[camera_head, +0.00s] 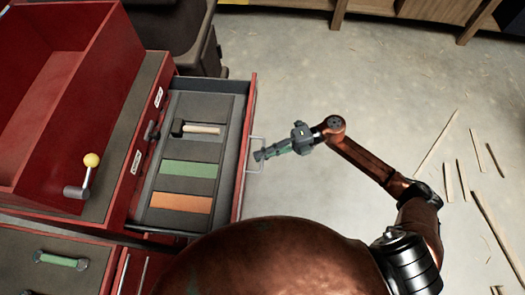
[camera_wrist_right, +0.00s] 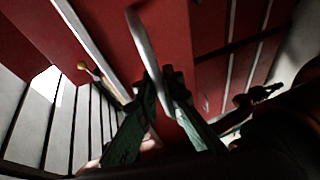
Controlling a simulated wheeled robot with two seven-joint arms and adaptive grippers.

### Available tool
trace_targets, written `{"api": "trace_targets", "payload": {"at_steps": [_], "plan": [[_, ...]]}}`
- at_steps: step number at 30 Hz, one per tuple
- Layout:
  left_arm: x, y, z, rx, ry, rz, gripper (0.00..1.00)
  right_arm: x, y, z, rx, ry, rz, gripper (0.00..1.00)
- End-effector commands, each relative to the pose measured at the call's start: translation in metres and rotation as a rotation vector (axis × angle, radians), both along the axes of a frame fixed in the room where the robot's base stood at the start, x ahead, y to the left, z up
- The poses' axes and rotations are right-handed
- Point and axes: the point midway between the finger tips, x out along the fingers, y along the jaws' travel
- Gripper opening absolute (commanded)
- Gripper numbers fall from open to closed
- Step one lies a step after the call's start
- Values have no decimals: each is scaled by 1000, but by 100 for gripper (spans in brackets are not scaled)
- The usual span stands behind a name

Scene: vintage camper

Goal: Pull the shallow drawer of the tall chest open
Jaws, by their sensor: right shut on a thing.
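The red tall chest (camera_head: 149,150) stands at the left in the head view. Its shallow drawer (camera_head: 249,115) is pulled out to the right, with its grey inside exposed. A hammer (camera_head: 200,129), a green piece (camera_head: 188,169) and an orange piece (camera_head: 181,203) lie in it. The pale bar handle (camera_head: 256,139) is on the drawer's front. My right gripper (camera_head: 261,155) is shut on this handle. In the right wrist view, the handle (camera_wrist_right: 142,38) runs between the green fingers (camera_wrist_right: 164,85). My left gripper is not in view.
A red open box (camera_head: 95,50) sits on the chest, near a crank with a yellow knob (camera_head: 91,160). A green-handled tool (camera_head: 60,260) lies at lower left. The floor (camera_head: 330,80) right of the drawer is clear; wood strips (camera_head: 436,140) lie farther right.

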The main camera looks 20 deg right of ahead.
Motion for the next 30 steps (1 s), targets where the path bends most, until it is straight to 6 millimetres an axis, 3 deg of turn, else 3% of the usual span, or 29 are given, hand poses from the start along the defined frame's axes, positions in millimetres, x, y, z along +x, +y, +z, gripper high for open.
{"api": "trace_targets", "payload": {"at_steps": [16,17,24,30], "plan": [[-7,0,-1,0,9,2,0,-7,1,-2,-1,5,33,0],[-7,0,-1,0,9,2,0,-7,1,-2,-1,5,33,8],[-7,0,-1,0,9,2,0,-5,0,-1,-1,3,27,24],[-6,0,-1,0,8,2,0,-4,0,-1,0,2,24,26]]}}
